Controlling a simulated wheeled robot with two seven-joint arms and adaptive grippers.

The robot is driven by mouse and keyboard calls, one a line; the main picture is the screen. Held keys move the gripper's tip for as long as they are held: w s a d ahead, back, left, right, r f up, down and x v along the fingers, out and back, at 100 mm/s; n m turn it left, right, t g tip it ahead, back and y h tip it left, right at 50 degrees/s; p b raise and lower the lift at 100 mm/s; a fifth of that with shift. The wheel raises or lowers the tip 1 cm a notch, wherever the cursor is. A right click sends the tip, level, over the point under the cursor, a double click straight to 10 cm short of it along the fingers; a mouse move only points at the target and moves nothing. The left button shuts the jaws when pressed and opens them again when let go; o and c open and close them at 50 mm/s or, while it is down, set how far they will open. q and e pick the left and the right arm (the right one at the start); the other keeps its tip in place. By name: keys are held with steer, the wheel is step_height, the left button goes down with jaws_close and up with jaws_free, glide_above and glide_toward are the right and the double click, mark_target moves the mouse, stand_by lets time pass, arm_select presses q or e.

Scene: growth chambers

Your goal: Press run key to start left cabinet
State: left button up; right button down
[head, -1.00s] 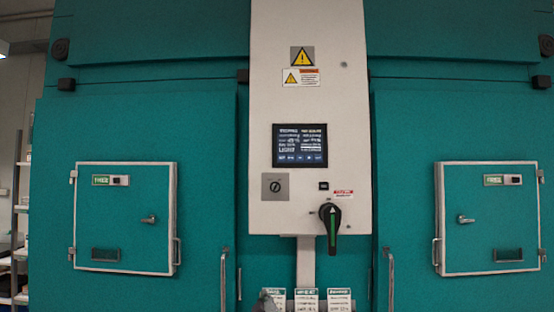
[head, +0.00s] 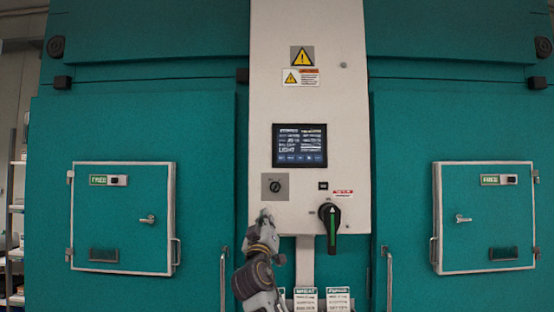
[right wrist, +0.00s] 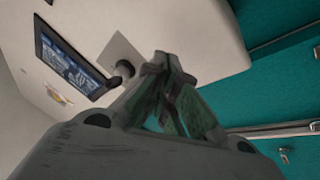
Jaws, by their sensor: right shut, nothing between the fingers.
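A dark display screen (head: 300,145) with rows of text and a line of small keys along its bottom is set in the white control panel (head: 345,110) between the two teal cabinet doors. I cannot make out which key is the run key. My right gripper (head: 264,216) is shut and empty, just below the grey key-switch plate (head: 275,187), lower left of the screen. In the right wrist view, the closed fingertips (right wrist: 163,62) are near the round key switch (right wrist: 124,69), with the screen (right wrist: 72,60) beyond to the left. My left gripper is out of view.
Small hatches marked FREE are on the left door (head: 123,218) and right door (head: 483,218). Vertical door handles (head: 389,280) flank the panel's foot. White labels (head: 305,299) hang below.

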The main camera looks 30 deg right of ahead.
mark_target(279, 156)
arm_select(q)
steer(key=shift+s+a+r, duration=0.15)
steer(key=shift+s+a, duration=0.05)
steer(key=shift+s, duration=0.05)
arm_select(e)
steer(key=s+r+m+h, duration=0.2)
steer(key=s+r+h, duration=0.1)
steer(key=r, duration=0.6)
steer(key=s+r+m+h, duration=0.2)
steer(key=s+r, duration=0.4)
steer(key=r, duration=0.4)
steer(key=shift+a+r+m+g+h, duration=0.25)
steer(key=shift+a+m+g+h, duration=0.2)
steer(key=shift+h, duration=0.45)
steer(key=shift+w, duration=0.1)
steer(key=w+d, duration=0.1)
steer(key=w, duration=0.1)
steer(key=w+d, duration=0.1)
steer(key=w, duration=0.1)
steer(key=w+d, duration=0.2)
steer(key=shift+w+p, duration=0.35)
steer(key=shift+p, duration=0.05)
steer(key=shift+w+d, duration=0.2)
steer(key=shift+w, duration=0.1)
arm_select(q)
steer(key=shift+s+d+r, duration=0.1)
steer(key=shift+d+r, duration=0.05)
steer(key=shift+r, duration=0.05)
